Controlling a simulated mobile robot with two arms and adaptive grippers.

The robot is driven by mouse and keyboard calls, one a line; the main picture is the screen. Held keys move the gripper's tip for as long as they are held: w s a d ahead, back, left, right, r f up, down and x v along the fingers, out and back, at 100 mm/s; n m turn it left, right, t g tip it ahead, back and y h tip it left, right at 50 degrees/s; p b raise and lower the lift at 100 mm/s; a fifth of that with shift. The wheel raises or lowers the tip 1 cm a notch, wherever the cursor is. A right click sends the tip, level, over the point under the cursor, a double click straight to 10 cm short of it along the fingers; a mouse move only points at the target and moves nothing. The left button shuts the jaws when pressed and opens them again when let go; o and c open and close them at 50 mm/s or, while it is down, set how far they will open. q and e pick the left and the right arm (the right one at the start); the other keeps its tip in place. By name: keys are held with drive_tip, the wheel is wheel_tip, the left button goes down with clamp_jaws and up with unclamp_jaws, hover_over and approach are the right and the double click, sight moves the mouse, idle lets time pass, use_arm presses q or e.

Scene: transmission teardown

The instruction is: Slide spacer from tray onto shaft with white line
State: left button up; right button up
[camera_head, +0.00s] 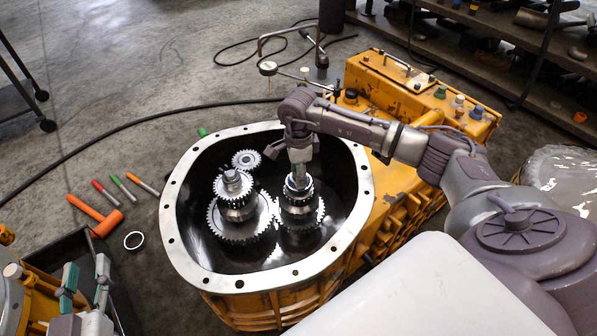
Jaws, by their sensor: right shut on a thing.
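My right gripper (298,172) reaches down into the open housing, over the top of the right-hand gear stack (300,212). It is shut on a small pale ring-shaped part (297,185), which looks like the spacer, at the top of that stack. The fingers hide most of it and the shaft end, so I cannot tell how far it sits on the shaft. No white line can be made out. My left gripper (86,278) is open and empty at the lower left, over the dark tray (62,250).
The housing's pale flange (180,252) surrounds the gears. A second gear stack (236,212) and a small gear (246,159) stand left of my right gripper. A loose ring (134,240), an orange hammer (97,216) and several coloured tools lie left of the housing.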

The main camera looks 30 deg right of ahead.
drive_tip(key=shift+f, duration=0.2)
drive_tip(key=o, duration=0.9)
use_arm(q)
drive_tip(key=shift+w+d+r+t, duration=0.15)
drive_tip(key=shift+r+t, duration=0.15)
drive_tip(key=shift+r, duration=0.35)
use_arm(e)
drive_tip(key=o, duration=0.4)
drive_tip(key=o, duration=0.4)
drive_tip(key=shift+c, duration=0.2)
use_arm(q)
drive_tip(key=shift+f, duration=0.25)
